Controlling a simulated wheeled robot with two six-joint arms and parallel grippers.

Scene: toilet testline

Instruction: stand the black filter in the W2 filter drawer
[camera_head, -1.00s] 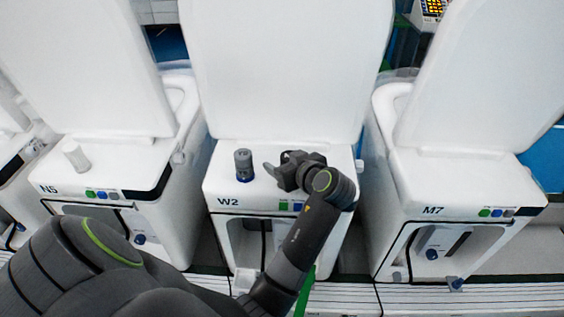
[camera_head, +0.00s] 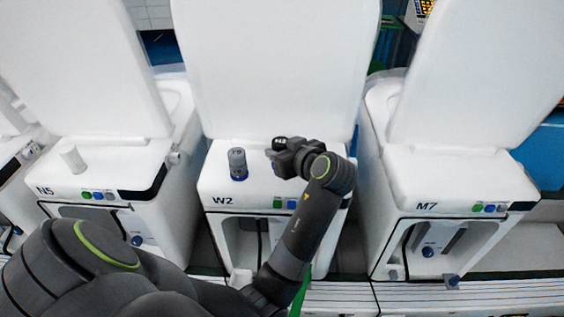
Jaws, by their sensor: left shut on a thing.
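My left gripper (camera_head: 277,155) is over the right part of the top of the W2 unit (camera_head: 219,188). It is shut on a small black piece with pale marks on top, which looks like the black filter (camera_head: 280,142); the gripper hides most of it. A grey cylinder with a blue base (camera_head: 237,164) stands upright on W2's top, left of the gripper and apart from it. W2's front has an open bay (camera_head: 241,240), partly hidden by my arm. I cannot make out which part is the filter drawer. My right gripper is not in view.
The N5 unit (camera_head: 70,190) with a white cylinder (camera_head: 73,158) on top stands at left, the M7 unit (camera_head: 455,190) at right. Raised white lids (camera_head: 275,65) stand behind. W2 has coloured buttons (camera_head: 285,204) at its front edge, below my wrist.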

